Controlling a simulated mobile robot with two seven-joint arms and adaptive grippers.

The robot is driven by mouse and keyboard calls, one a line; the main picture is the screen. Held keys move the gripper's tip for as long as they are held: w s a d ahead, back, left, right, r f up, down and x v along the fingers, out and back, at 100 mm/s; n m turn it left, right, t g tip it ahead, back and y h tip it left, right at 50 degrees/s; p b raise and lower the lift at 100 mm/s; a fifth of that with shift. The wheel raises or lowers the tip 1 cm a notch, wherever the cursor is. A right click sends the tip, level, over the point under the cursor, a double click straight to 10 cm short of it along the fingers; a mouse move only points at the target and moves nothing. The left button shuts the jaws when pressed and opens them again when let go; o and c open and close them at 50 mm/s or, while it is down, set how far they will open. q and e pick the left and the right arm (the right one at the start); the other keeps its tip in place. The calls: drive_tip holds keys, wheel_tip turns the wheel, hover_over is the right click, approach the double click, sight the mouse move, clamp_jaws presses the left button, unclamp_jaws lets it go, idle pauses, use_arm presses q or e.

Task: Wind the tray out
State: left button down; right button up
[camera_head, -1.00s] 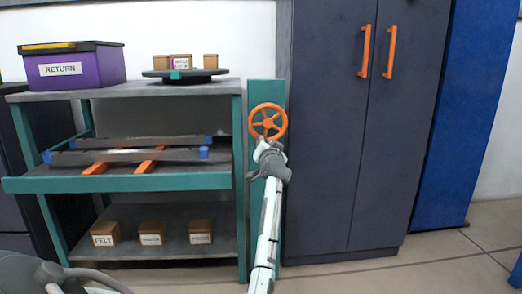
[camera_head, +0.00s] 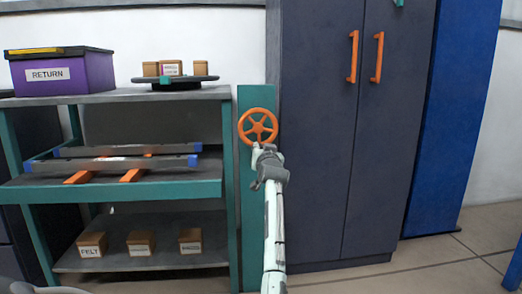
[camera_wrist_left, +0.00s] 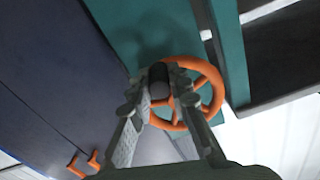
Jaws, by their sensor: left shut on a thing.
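An orange handwheel (camera_head: 258,127) sits on a teal upright panel (camera_head: 247,205) at the right end of the shelf unit. My left gripper (camera_head: 262,150) is at the lower rim of the wheel. In the left wrist view, my left gripper (camera_wrist_left: 160,82) is shut on the wheel's dark round handle (camera_wrist_left: 159,74), with the orange rim (camera_wrist_left: 217,92) behind the fingers. The teal-fronted tray (camera_head: 120,190) is at the middle level of the unit. It carries two grey bars with blue ends (camera_head: 110,164) and orange strips (camera_head: 133,174). My right gripper is not in view.
A tall dark cabinet (camera_head: 320,190) with orange handles stands close on the wheel's right. The top shelf holds a purple RETURN box (camera_head: 60,74) and a dark turntable (camera_head: 178,82) with small boxes. Several labelled boxes (camera_head: 141,243) sit on the bottom shelf.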

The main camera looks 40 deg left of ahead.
use_arm(q)
drive_tip(key=c, duration=1.4)
unclamp_jaws()
drive_tip(key=shift+d, duration=0.1)
drive_tip(key=v, duration=1.2)
